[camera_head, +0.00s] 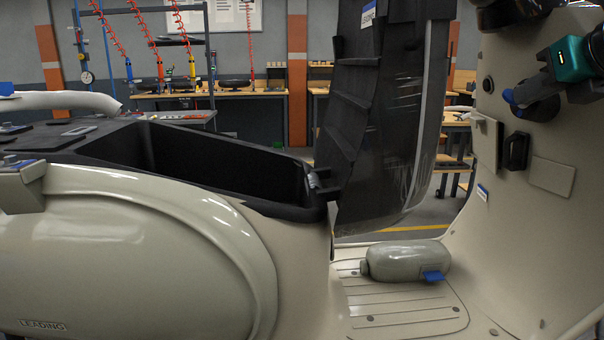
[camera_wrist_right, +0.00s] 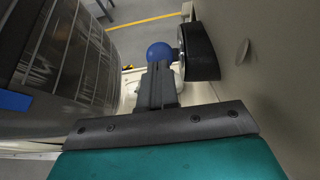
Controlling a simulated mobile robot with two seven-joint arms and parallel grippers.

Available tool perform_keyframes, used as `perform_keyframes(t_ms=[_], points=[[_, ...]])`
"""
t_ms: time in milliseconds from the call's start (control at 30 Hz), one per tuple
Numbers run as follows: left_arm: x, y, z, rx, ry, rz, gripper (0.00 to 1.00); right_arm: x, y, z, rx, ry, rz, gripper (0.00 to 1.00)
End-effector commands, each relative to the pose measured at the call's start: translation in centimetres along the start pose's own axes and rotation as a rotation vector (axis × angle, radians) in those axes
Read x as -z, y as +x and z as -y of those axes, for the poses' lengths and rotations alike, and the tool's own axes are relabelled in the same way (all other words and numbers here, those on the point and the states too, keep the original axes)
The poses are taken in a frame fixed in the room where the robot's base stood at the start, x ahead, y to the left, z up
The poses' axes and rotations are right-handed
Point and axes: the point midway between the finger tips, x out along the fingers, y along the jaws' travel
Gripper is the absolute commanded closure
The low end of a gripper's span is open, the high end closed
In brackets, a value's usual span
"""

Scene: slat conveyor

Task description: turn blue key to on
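The blue key (camera_head: 509,97) shows as a small rounded blue head at the upper right of the head view, on the cream panel. In the right wrist view the blue key (camera_wrist_right: 159,51) is a blue disc just beyond my fingertips, beside a dark round part (camera_wrist_right: 199,50). My right gripper (camera_head: 530,92), with its teal body, reaches in from the upper right to the key. Its dark fingers (camera_wrist_right: 158,72) look closed together. I cannot tell whether they touch the key or hold it. My left gripper is not in view.
The cream panel (camera_head: 555,215) stands close to my right gripper. A tall dark raised seat (camera_head: 385,130) is left of it, over an open black compartment (camera_head: 215,165). A grey canister (camera_head: 410,259) lies on the floorboard. Workbenches (camera_head: 240,94) stand behind.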

Motion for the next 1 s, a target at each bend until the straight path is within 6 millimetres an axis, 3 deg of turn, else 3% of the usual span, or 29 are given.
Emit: perform_keyframes(t_ms=[1000], points=[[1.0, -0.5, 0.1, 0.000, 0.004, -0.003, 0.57, -0.5, -6.3, 0.0, 0.000, 0.001, 0.003, 1.00]])
